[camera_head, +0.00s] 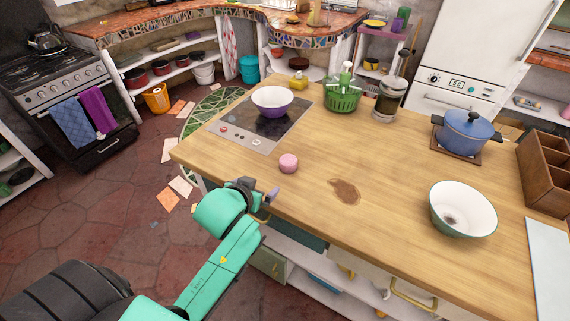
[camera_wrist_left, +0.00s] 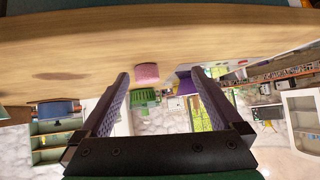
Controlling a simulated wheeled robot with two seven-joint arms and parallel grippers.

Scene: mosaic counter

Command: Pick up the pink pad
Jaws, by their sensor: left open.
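The pink pad (camera_head: 288,163) is a small rounded pink block on the wooden counter, near its front edge and just in front of the cooktop. My left gripper (camera_head: 261,190) is at the counter's front edge, to the left of and nearer than the pad, and apart from it. In the left wrist view the gripper (camera_wrist_left: 160,76) is open and empty, and the pink pad (camera_wrist_left: 147,74) shows beyond the fingers, in the gap between them. My right gripper is not in view.
A purple bowl (camera_head: 272,103) stands on the cooktop (camera_head: 232,128) behind the pad. A green colander (camera_head: 342,96), a glass jar (camera_head: 389,103), a blue pot (camera_head: 467,133) and a white-and-green bowl (camera_head: 462,210) are farther right. The wood (camera_head: 330,150) right of the pad is clear.

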